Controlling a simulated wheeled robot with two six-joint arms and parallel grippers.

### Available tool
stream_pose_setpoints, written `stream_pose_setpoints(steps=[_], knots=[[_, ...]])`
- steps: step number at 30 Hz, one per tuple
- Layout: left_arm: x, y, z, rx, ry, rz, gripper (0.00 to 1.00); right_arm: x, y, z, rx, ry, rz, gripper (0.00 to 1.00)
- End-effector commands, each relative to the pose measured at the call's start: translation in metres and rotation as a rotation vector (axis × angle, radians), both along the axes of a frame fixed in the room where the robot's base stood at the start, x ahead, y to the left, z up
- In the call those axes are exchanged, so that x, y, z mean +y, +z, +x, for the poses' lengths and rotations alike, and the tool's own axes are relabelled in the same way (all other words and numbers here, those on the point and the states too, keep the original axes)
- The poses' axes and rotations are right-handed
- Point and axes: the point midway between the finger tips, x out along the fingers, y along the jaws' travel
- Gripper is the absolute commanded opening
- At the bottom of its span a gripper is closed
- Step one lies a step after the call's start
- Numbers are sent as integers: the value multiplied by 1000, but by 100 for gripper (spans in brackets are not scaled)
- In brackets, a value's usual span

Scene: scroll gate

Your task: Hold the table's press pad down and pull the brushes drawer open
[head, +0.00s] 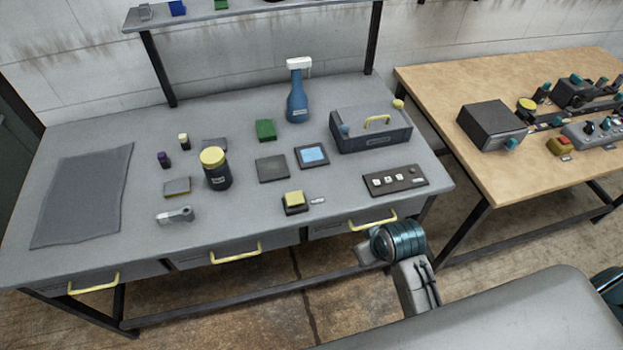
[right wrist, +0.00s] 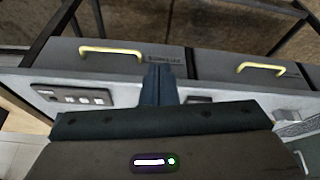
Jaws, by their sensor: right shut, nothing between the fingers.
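The press pad, a yellow-topped block on a dark base (head: 294,200), sits near the front edge of the grey table (head: 240,223). Nothing touches it. Three drawers with yellow handles are set in the table front, all looking closed: right drawer (head: 335,227), middle drawer (head: 205,257) and left drawer (head: 60,285). Drawer labels are too small to read surely. My right gripper (head: 362,250) is in front of the right drawer, below its handle (head: 373,222). In the right wrist view its fingers (right wrist: 158,78) are shut and empty, beside the right drawer's handle (right wrist: 110,51). My left gripper is not visible.
A button panel (head: 395,181) and a grey toolbox (head: 370,130) stand at the table's right. A dark jar (head: 216,170), blue bottle (head: 298,95) and small blocks stand further back. A wooden bench (head: 540,175) is at the right. Floor before the drawers is clear.

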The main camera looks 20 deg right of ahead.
Motion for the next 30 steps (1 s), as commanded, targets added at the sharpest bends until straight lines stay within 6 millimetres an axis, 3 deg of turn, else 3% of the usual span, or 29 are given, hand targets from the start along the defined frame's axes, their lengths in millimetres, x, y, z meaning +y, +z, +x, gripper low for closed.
stream_pose_setpoints(steps=[1,6,9,12,18,30], knots=[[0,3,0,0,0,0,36,10,8,22,-19,25,17,0],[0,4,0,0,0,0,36,47,25,94,-75,144,59,0],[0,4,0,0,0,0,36,69,36,131,-107,214,79,0],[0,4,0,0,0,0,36,86,45,156,-130,265,91,0],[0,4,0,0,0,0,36,99,46,175,-144,304,97,0],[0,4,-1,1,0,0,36,113,-3,201,-143,302,97,0]])
